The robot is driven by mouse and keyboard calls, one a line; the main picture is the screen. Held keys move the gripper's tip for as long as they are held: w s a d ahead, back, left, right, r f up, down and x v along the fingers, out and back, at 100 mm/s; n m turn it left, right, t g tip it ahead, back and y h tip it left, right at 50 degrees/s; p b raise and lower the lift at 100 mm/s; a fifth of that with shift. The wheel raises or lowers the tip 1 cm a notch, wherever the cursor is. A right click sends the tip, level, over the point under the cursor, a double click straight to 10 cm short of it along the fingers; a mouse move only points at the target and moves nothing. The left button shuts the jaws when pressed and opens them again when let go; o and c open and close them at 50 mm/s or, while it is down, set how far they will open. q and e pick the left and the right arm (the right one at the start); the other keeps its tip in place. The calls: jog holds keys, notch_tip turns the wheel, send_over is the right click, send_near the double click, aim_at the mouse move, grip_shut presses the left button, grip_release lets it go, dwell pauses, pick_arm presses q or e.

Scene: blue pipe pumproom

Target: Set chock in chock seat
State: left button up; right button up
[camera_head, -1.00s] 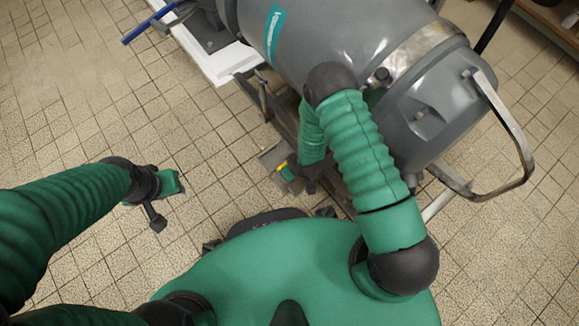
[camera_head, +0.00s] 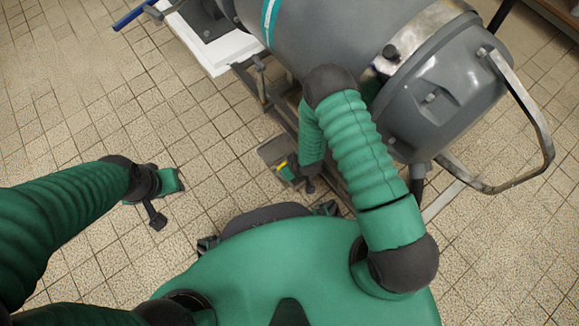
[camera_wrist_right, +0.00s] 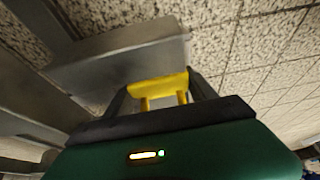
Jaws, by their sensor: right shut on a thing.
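My right gripper (camera_head: 296,180) is low beside the machine's frame, shut on the chock (camera_wrist_right: 158,86). The chock's yellow bar with two short yellow posts shows between the fingers in the right wrist view; a bit of yellow (camera_head: 283,165) shows in the head view. The rest of the chock is not clearly visible. A flat grey metal piece (camera_head: 272,150), which looks like the chock seat, lies right by the gripper. Grey metal (camera_wrist_right: 125,62) also shows just beyond the yellow bar; I cannot tell whether they touch. My left gripper (camera_head: 166,190) is away over bare floor, seemingly empty.
A large grey cylindrical machine (camera_head: 350,40) on a metal frame (camera_head: 262,88) stands just beyond my right arm. Its bent metal handle (camera_head: 548,150) sticks out at right. A white plinth (camera_head: 222,50) is at the top. The tiled floor (camera_head: 80,90) at left is clear.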

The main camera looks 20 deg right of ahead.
jog(key=shift+f, duration=0.2)
dwell(0.4)
jog(key=o, duration=1.9)
jog(key=p+v, duration=1.1)
jog(key=v, duration=0.5)
jog(key=shift+s+r, duration=0.15)
jog(key=shift+r, duration=0.2)
jog(key=shift+s, duration=0.15)
